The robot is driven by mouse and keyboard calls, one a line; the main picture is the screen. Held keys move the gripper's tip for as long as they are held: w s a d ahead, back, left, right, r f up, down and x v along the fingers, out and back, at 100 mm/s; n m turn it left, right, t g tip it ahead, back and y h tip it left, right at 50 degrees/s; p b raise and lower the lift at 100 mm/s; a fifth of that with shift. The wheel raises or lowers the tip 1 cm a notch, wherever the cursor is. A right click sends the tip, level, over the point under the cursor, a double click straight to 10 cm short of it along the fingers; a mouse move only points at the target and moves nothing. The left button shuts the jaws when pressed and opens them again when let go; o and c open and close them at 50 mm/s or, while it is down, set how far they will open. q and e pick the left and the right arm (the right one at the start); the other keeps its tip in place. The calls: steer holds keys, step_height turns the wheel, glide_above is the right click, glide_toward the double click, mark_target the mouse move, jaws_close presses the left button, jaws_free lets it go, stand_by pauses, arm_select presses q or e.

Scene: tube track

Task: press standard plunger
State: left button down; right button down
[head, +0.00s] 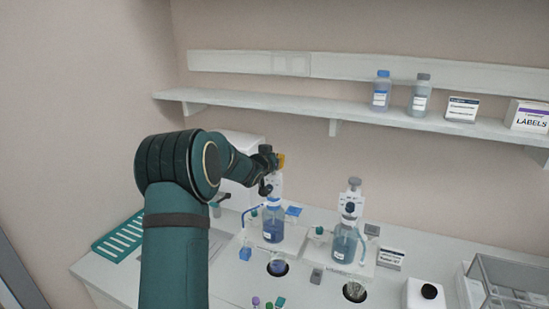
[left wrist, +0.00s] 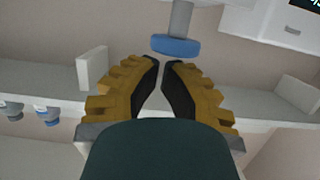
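Two bottle-top dispensers stand on the bench in the head view. The left one has a blue bottle (head: 273,224), and my left gripper (head: 280,161) is over its top, hiding its plunger there. The left wrist view, which looks upside down, shows a blue plunger knob (left wrist: 176,45) on a grey stem just beyond the fingertips, apparently apart from them. My left gripper (left wrist: 161,64) looks shut and empty, with a thin gap between its tips. The right dispenser (head: 346,235) has a grey plunger knob (head: 354,183). Which one is the standard is not legible. My right gripper is not in view.
A wall shelf (head: 300,106) behind holds two bottles, a small sign and a labels box (head: 527,116). Cups sit in round dark openings before the dispensers. A teal rack (head: 119,237) lies left. A clear case (head: 510,277) and white box stand right.

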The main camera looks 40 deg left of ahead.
arm_select(q)
steer(key=shift+f, duration=0.1)
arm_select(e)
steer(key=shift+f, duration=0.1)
